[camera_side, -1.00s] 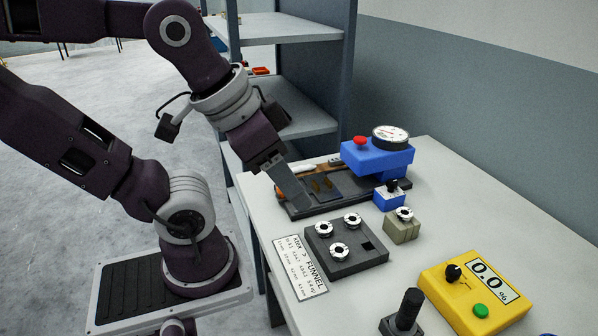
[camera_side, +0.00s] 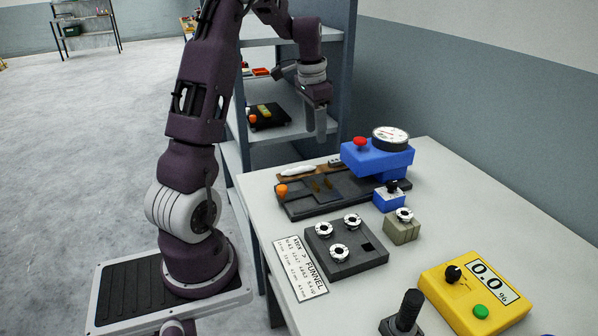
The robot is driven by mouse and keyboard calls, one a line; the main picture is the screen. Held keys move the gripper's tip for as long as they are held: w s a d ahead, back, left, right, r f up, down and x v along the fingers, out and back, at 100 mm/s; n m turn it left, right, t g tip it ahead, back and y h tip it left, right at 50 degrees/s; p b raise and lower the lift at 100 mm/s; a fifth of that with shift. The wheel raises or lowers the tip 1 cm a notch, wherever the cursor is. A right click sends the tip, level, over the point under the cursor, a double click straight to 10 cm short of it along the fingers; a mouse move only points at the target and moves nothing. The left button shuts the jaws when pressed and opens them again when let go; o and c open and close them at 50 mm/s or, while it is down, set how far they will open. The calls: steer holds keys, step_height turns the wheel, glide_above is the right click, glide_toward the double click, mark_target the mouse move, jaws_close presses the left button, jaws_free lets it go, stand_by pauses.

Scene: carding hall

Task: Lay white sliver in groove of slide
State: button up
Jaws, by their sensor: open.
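The slide's groove is too small to make out. My gripper (camera_side: 321,138) hangs above and behind the track, pointing down, clear of the sliver and slide. It is open, with nothing visible in it; the jaws overlap side-on.
A blue press with a round dial (camera_side: 391,139) and red knob stands over the track's right end. An orange knob (camera_side: 282,190) is at its left end. A dark block with ringed funnels (camera_side: 345,262) and a yellow meter (camera_side: 474,291) stand nearer. Shelves (camera_side: 290,125) rise behind.

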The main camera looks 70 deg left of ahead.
steer(key=g, duration=0.1)
glide_above(285, 171)
steer(key=shift+h, duration=0.3)
step_height(285, 171, down, 10)
steer(key=shift+w+a+f, duration=0.1)
steer(key=shift+a+f, duration=0.05)
steer(key=shift+f, duration=0.05)
step_height(285, 171, down, 7)
steer(key=shift+f, duration=0.15)
steer(key=shift+d, duration=0.2)
jaws_close()
